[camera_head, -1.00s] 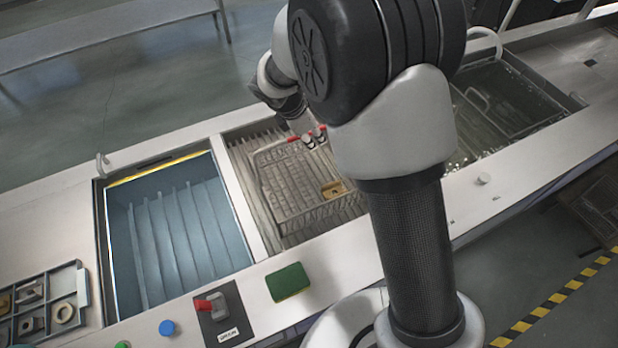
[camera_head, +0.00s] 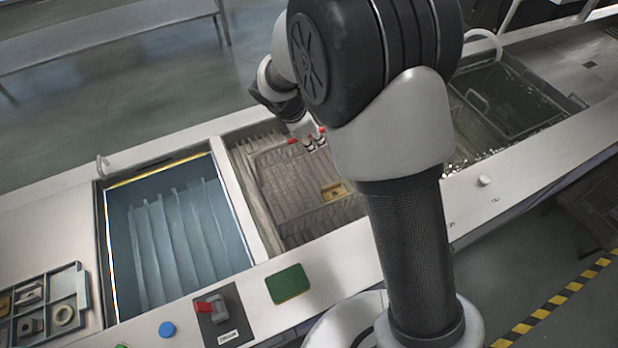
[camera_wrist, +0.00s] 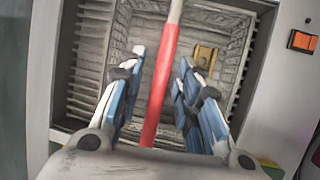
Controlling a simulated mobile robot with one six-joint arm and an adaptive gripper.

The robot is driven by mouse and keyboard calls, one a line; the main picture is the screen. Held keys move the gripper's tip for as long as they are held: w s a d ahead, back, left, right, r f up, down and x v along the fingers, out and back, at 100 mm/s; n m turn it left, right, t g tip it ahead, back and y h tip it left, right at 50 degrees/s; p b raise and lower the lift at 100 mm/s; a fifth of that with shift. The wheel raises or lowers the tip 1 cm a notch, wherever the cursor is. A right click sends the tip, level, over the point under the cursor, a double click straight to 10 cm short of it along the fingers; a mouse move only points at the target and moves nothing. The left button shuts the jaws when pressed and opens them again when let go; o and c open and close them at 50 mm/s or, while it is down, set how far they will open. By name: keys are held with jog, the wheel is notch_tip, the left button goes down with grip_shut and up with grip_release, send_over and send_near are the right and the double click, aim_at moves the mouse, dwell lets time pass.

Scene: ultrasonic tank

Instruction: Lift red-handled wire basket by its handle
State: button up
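The wire basket (camera_head: 285,205) sits down in the middle tank, with a small brass-coloured part (camera_head: 333,191) inside it. Its red handle (camera_wrist: 162,85) runs up the middle of the wrist view. Red also shows at my gripper (camera_head: 311,142) in the head view, at the basket's far side. In the wrist view my gripper (camera_wrist: 161,57) is open, its blue-padded fingers on either side of the handle. Gaps show between the handle and both fingers. The arm hides part of the basket's right side in the head view.
A blue-lined tank (camera_head: 175,235) lies to the left. A tank with another wire basket (camera_head: 510,105) lies to the right. A green sponge (camera_head: 288,284), a red-lever switch (camera_head: 216,315) and a parts tray (camera_head: 82,290) are along the front. Tank walls surround the basket closely.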

grip_shut()
jog(key=shift+r, duration=0.1)
dwell(0.4)
